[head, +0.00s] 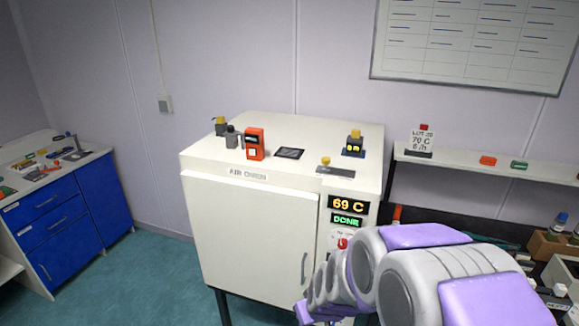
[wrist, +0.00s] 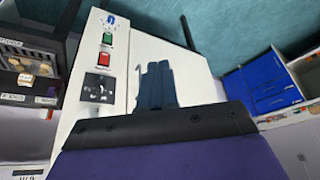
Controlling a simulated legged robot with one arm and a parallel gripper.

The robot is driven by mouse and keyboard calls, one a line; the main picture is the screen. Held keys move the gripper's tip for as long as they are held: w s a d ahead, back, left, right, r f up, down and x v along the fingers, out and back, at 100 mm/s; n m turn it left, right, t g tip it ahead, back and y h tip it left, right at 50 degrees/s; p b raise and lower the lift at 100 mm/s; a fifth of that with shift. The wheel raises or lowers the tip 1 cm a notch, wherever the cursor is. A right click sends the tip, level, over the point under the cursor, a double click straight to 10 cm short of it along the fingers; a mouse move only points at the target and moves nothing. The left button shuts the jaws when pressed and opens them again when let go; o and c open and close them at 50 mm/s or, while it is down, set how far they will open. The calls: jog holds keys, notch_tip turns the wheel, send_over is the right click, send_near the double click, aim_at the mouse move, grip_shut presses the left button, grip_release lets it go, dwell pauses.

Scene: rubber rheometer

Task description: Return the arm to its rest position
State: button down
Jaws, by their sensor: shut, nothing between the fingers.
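My arm (head: 410,275) in purple and grey reaches in from the lower right of the head view, in front of the oven's lower right corner. I cannot make out its fingertips there. In the wrist view my gripper (wrist: 158,85) shows as two dark blue fingers close together, shut and empty.
The white air oven (head: 245,230) stands in the middle; its display (head: 348,203) reads 69 C and DONE. Its door looks closed. Small items, including a red box (head: 255,143), stand on top. A blue cabinet (head: 60,225) is at the left, a shelf (head: 490,165) at the right. Floor between is clear.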

jog(key=s+d+r+m+g, duration=0.1)
jog(key=s+d+r+g, duration=0.1)
jog(key=s, duration=0.7)
jog(key=s+d+r+m+g+h, duration=0.1)
jog(key=s+d+r, duration=0.3)
jog(key=s, duration=0.6)
jog(key=s+d+r+m+g, duration=0.2)
jog(key=s+r, duration=0.3)
jog(key=s, duration=0.5)
jog(key=shift+s+d+r+g+h, duration=0.25)
jog(key=shift+d+g+h, duration=0.2)
jog(key=shift+d, duration=0.25)
jog(key=shift+w+a, duration=0.1)
